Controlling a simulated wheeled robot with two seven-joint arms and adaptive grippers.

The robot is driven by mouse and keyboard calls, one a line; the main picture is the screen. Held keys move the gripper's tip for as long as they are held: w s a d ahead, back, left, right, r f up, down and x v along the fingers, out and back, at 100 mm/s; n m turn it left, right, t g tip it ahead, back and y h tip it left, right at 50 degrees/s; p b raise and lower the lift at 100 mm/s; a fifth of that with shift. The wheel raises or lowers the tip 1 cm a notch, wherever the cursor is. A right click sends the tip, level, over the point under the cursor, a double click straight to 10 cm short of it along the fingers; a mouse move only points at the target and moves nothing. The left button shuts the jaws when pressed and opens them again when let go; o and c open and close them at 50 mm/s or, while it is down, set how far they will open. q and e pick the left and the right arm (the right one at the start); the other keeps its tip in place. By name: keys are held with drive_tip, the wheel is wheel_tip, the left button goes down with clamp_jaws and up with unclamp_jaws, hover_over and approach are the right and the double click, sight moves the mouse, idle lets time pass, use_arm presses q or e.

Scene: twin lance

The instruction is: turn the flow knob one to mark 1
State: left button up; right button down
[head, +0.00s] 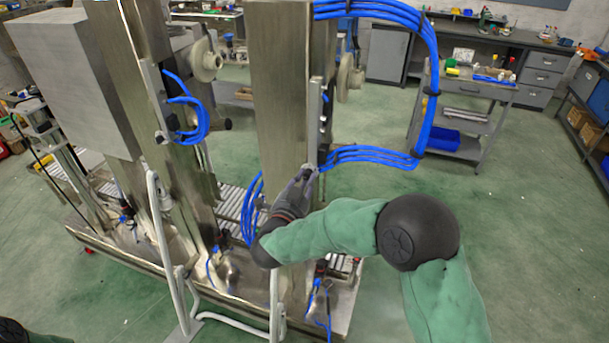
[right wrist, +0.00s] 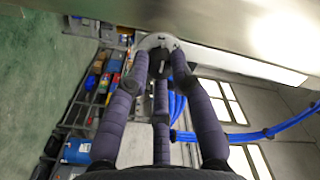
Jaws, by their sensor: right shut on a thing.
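The flow knob (right wrist: 157,42) shows in the right wrist view as a small pale grey round part beside the steel column. In the head view the knob (head: 311,169) is small and mostly covered at the column's right edge. My right gripper (head: 303,177) reaches up to it from below, and its dark padded fingers (right wrist: 163,65) are shut on the knob. The knob's marks and pointer cannot be made out. My left gripper is out of view; only a dark and green bit of my left arm shows at the lower left corner.
The steel column (head: 283,95) rises beside my right gripper. Blue hoses (head: 372,155) loop right next to it. A white pipe frame (head: 163,235) stands in front of the machine. A grey cart (head: 470,115) stands behind, with open green floor to the right.

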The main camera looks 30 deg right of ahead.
drive_tip(key=shift+n+p, duration=0.45)
drive_tip(key=shift+n, duration=0.35)
drive_tip(key=shift+f, duration=0.1)
drive_tip(key=c, duration=1.1)
unclamp_jaws()
drive_tip(key=shift+o, duration=0.2)
drive_tip(key=shift+s+a, duration=0.1)
drive_tip(key=v, duration=1.1)
drive_tip(key=shift+s+a, duration=0.25)
drive_tip(key=shift+s, duration=0.1)
